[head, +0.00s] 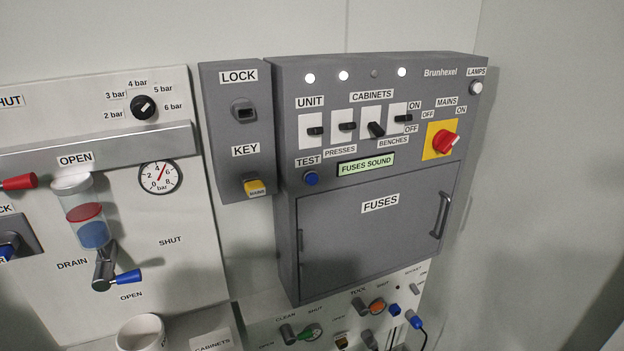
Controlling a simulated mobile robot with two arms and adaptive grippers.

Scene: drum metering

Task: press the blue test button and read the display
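The blue test button (311,178) sits under the TEST label on the front of the grey Brunhexel cabinet (350,260). Nothing touches the button. The display (366,164) is to its right, a small pale green panel that reads "FUSES SOUND". Neither of my grippers shows in the head view.
Breaker switches (376,129), a red mains knob (445,141) and a fuse door with a handle (440,215) are on the cabinet. A lock and key box (240,130) adjoins it on the left. A gauge panel (190,270) is further left. Valves and a mug (141,333) are below.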

